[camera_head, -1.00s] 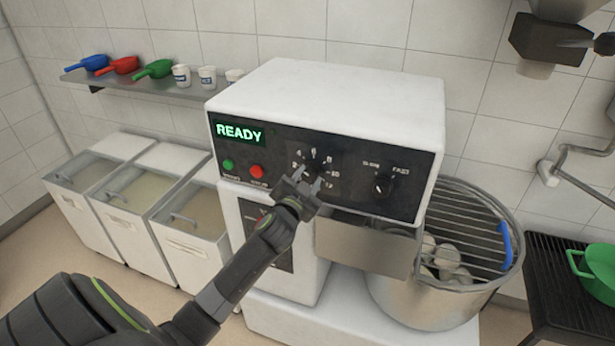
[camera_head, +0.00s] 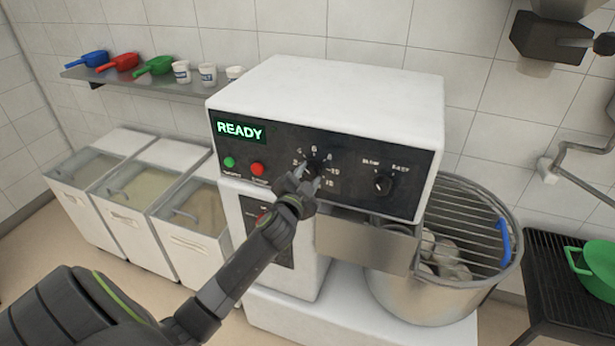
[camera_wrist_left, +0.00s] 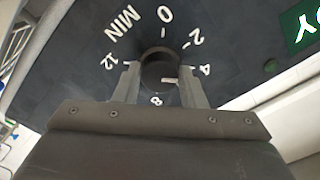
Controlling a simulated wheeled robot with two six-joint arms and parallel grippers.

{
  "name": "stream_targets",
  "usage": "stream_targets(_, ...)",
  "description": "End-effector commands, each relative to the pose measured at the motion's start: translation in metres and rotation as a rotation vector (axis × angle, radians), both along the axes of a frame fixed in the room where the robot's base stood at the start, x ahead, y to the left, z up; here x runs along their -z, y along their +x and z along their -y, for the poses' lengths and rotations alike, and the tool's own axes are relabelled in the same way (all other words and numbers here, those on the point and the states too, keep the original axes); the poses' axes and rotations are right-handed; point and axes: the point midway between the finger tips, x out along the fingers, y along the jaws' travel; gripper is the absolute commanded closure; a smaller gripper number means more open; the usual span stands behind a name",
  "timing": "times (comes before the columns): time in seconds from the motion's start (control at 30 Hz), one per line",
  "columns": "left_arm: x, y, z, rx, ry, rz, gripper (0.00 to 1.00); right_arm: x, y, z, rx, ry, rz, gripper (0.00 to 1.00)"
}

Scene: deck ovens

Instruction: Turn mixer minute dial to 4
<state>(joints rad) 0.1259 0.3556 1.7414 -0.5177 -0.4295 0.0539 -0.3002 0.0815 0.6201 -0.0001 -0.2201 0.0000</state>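The mixer's minute dial (camera_wrist_left: 162,62) is a dark round knob on the black panel, ringed by white numbers and MIN. In the left wrist view the 0, 2, 4, 8 and 12 show; the fingers hide others. A white mark on the knob lies toward the 4 side, but its exact setting is hard to read. My left gripper (camera_wrist_left: 161,80) has one finger on each side of the knob, apparently against it. In the head view my left gripper (camera_head: 308,177) is at the dial and partly covers it. My right gripper is not in view.
The mixer (camera_head: 330,90) display (camera_head: 240,130) reads READY. A green button (camera_head: 229,162) and red button (camera_head: 257,169) are left of the dial. A second knob (camera_head: 383,184) is to the right. The bowl (camera_head: 425,298) stands below, with a wire guard on top.

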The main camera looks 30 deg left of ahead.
Motion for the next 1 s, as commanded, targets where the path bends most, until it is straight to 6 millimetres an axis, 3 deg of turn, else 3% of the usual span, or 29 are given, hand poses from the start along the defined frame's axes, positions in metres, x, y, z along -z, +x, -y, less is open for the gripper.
stream_targets(0.03, 0.0, 0.0, 0.0, 0.001, -0.001, 0.001, 0.57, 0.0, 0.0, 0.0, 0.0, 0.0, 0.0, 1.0)
stream_targets(0.17, 0.0, 0.0, 0.0, 0.001, -0.001, 0.001, 0.41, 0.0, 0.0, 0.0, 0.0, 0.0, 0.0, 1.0)
stream_targets(0.57, 0.001, -0.007, 0.002, -0.001, -0.002, 0.0, 0.41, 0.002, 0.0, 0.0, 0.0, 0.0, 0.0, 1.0)
stream_targets(1.0, 0.003, -0.076, 0.018, 0.001, -0.003, 0.0, 0.41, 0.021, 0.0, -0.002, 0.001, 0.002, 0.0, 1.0)
